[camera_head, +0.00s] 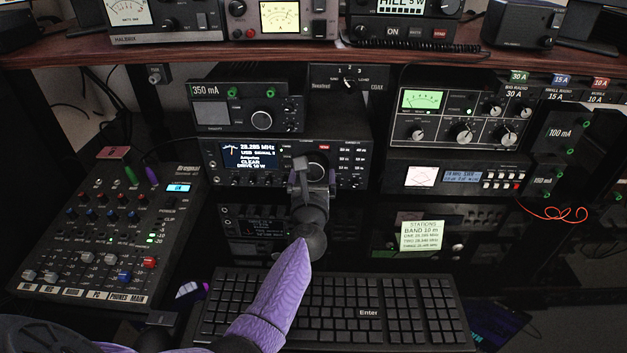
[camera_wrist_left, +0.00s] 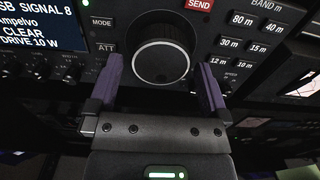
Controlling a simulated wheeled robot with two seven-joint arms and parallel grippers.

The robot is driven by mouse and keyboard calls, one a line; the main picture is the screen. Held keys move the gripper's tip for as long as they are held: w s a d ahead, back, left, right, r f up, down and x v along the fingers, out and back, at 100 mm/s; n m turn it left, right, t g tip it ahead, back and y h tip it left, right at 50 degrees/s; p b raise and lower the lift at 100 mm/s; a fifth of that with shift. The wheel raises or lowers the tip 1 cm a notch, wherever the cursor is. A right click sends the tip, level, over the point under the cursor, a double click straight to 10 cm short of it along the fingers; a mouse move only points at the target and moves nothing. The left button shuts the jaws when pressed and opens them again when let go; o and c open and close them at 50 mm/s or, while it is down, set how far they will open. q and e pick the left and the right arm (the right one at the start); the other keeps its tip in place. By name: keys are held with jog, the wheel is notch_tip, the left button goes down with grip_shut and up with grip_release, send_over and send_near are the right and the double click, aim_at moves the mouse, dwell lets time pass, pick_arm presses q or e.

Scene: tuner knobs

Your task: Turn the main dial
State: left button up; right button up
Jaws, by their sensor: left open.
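The main dial is a large round black knob (camera_wrist_left: 161,62) with a pale rim, on the front of the middle radio. It fills the centre of the left wrist view. In the head view it is largely hidden behind my left gripper (camera_head: 316,172). My left gripper (camera_wrist_left: 160,76) is open, with one purple finger to the left of the dial and one to its right. Gaps show between the fingers and the dial's sides. How deep the fingertips reach is hard to tell. The radio's lit screen (camera_head: 253,157) is left of the dial. My right gripper is not in view.
Small band buttons (camera_wrist_left: 243,19) sit right of the dial, and MODE and ATT buttons (camera_wrist_left: 101,22) sit left of it. A keyboard (camera_head: 400,305) lies below my left arm. A mixer (camera_head: 105,235) stands at left. A shelf (camera_head: 200,52) runs above the radios.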

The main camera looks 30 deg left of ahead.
pick_arm(q)
jog(key=shift+w, duration=0.15)
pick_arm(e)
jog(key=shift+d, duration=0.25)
pick_arm(q)
jog(key=shift+c, duration=0.5)
jog(key=c, duration=1)
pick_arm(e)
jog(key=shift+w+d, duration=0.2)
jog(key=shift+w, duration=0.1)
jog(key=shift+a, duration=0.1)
